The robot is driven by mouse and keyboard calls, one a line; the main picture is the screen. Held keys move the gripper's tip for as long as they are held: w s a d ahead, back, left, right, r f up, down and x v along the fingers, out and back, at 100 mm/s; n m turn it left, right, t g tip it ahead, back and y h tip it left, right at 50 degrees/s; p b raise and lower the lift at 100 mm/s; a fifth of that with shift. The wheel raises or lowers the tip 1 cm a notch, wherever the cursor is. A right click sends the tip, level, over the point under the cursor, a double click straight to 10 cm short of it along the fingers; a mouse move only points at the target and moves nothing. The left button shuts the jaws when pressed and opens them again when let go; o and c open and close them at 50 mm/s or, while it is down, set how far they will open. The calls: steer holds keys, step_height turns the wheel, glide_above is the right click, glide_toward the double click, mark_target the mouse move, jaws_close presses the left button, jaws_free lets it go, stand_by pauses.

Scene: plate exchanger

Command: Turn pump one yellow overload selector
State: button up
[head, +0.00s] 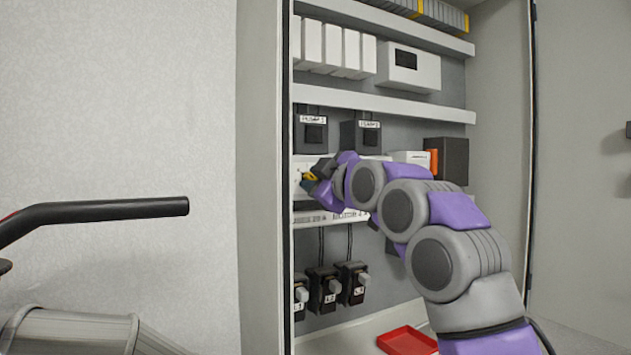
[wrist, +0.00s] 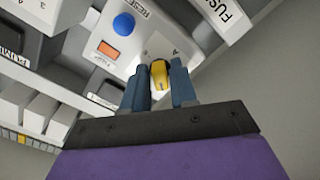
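The yellow selector (wrist: 161,82) sits on a light grey overload unit (wrist: 143,58) in the wrist view. My gripper (wrist: 161,88) has one dark finger on each side of it. The fingers are close to the knob; I cannot tell whether both touch it. In the head view my gripper (head: 311,180) is at the left of the cabinet's middle shelf, with a bit of yellow showing at its tip. My arm hides most of the unit there. The unit also bears a blue reset button (wrist: 123,25) and an orange window (wrist: 108,50).
Two black pump units (head: 314,132) hang above my gripper. Several black switches (head: 323,288) with grey levers hang below. A red tray (head: 408,341) lies on the cabinet floor. The cabinet's left wall (head: 263,180) stands close beside my gripper. A dark pipe (head: 110,210) is at left.

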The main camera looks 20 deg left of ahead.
steer(key=shift+a, duration=0.1)
jaws_close()
steer(key=shift+f+m, duration=0.1)
steer(key=shift+m, duration=0.2)
steer(key=m+b, duration=0.1)
steer(key=m, duration=0.8)
stand_by(0.5)
steer(key=shift+o, duration=2.4)
jaws_free()
